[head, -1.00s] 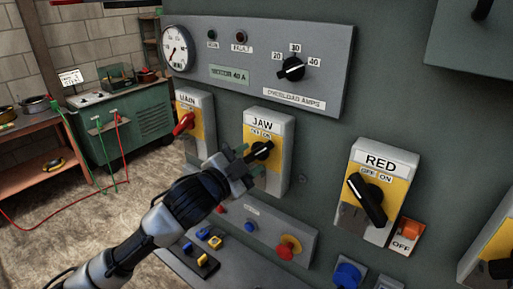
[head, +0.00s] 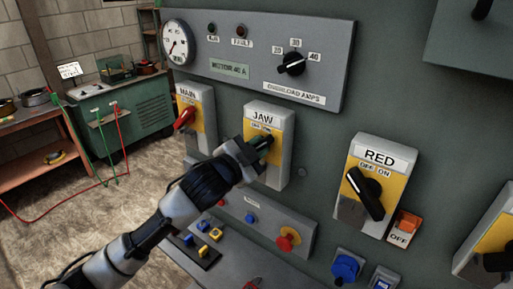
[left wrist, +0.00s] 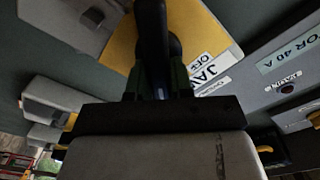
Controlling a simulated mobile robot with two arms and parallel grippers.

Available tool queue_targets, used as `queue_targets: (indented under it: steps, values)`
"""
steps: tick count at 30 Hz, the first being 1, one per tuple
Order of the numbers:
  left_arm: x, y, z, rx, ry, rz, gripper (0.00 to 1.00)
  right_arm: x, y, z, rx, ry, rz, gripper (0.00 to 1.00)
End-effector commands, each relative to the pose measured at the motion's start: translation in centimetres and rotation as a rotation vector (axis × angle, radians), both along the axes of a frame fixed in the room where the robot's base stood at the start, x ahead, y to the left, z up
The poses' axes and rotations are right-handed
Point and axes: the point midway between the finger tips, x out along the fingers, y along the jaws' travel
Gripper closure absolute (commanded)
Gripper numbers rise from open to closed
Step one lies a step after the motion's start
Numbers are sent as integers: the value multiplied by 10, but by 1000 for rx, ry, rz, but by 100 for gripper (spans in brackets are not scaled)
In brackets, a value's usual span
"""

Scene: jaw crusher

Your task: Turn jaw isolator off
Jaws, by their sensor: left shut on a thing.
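The jaw isolator (head: 283,150) is a grey box with a yellow plate, labelled JAW with OFF and ON marks, on the dark green panel. Its black rotary handle is mostly hidden behind my gripper in the head view. My left gripper (head: 262,147) is at the handle and shut on it. In the left wrist view the black handle (left wrist: 152,40) stands between the fingers (left wrist: 157,82), in front of the yellow plate (left wrist: 118,45). The handle's exact setting is hard to read. My right gripper is in neither view.
The MAIN isolator (head: 194,120) with a red handle is to the left. The RED isolator (head: 375,185) is to the right. Below are a red button (head: 288,238) and blue button (head: 252,218). The overload dial (head: 291,64) is above. A green bench (head: 125,115) stands behind left.

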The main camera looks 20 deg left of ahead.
Motion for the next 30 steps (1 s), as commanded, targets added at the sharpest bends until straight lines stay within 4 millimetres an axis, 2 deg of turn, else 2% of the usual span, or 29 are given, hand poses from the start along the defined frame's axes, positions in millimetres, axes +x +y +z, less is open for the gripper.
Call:
queue_targets:
  steps: [11,30]
  values:
    - [0,1,2,-107,41,1,100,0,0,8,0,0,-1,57]
    - [3,8,6,-651,240,1,100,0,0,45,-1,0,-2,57]
